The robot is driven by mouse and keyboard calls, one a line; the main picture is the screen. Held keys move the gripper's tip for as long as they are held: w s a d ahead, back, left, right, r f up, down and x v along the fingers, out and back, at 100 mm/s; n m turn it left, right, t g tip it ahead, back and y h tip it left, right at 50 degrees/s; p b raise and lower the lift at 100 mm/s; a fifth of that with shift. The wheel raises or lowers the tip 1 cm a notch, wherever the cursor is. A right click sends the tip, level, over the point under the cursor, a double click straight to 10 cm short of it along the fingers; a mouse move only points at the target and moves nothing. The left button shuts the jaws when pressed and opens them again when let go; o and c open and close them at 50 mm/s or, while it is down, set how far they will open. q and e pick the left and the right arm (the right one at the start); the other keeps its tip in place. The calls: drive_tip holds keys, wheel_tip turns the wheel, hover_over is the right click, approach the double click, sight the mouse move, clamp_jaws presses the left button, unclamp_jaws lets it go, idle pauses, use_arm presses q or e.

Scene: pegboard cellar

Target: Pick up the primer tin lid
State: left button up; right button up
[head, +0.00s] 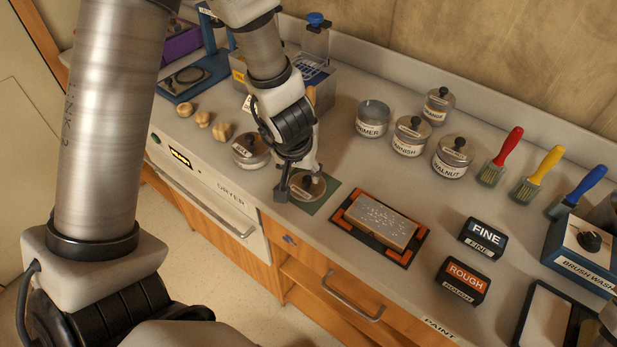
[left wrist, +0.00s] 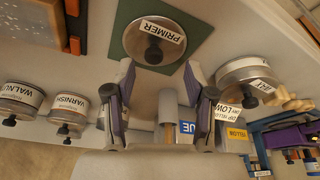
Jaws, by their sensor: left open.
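The primer tin lid (head: 308,187) is a round metal disc with a dark knob. It lies on a green square mat (head: 325,203) near the counter's front edge. In the left wrist view the lid (left wrist: 146,30) shows its PRIMER label and knob. My left gripper (head: 297,186) is low over the lid, partly covering it in the head view. Its two fingers (left wrist: 158,70) are apart with nothing between them, and the lid shows ahead of the fingertips. The open, lidless primer tin (head: 372,118) stands farther back. My right gripper is not in view.
A lidded tin (head: 250,151) stands just left of the mat. A sanding block in an orange-cornered tray (head: 379,224) lies close on the right. Varnish (head: 411,137) and walnut (head: 453,157) tins stand behind. Brushes and FINE (head: 482,239) and ROUGH (head: 461,281) blocks are farther right.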

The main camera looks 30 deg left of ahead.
sight(307, 179)
use_arm(q)
drive_tip(key=f+b, duration=0.1)
drive_tip(key=w+f+b, duration=0.1)
drive_tip(key=f, duration=0.1)
drive_tip(key=w+f, duration=0.1)
drive_tip(key=f, duration=0.1)
drive_tip(key=shift+w+d+b, duration=0.25)
drive_tip(key=shift+d+b, duration=0.1)
drive_tip(key=shift+b, duration=0.05)
drive_tip(key=shift+w+a, duration=0.1)
drive_tip(key=shift+a, duration=0.05)
drive_tip(key=shift+s+a+r, duration=0.15)
drive_tip(key=shift+s, duration=0.15)
drive_tip(key=shift+c, duration=1.3)
clamp_jaws()
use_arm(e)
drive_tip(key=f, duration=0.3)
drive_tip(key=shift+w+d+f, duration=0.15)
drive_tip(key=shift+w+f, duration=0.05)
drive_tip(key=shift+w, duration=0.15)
